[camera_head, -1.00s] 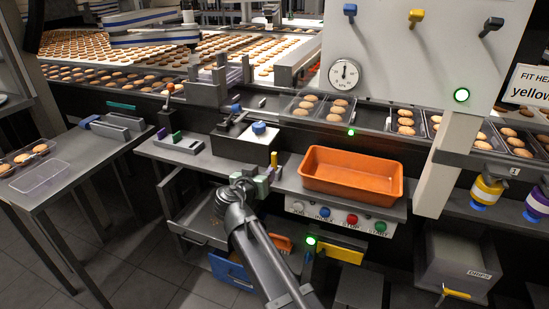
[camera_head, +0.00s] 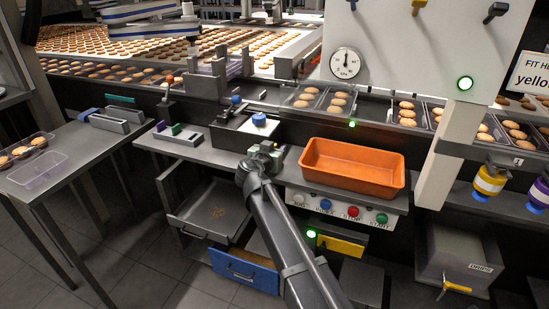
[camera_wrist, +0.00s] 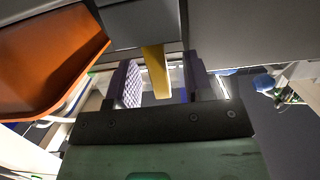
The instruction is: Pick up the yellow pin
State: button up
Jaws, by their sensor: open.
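The yellow pin (camera_wrist: 156,70) shows in the wrist view as a narrow upright yellow bar below a grey block. My gripper (camera_wrist: 163,84) is open, with one finger on each side of the pin. The pin looks apart from both fingers, and the left finger's ridged pad faces it. In the head view my gripper (camera_head: 267,152) is at the front of the bench, just below the black-sided block with the blue knob (camera_head: 259,119). The pin is hidden there behind my gripper.
An orange tray (camera_head: 352,182) sits close to the right of my gripper, and in the wrist view its orange side (camera_wrist: 45,65) fills the upper left. Coloured buttons (camera_head: 352,212) line the bench front below it. An open drawer (camera_head: 205,215) and a blue bin (camera_head: 243,272) are lower left.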

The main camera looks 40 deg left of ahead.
jog(key=shift+w+a+f, duration=0.1)
jog(key=shift+w, duration=0.15)
grip_shut()
notch_tip(320, 180, up, 20)
jog(key=p, duration=2)
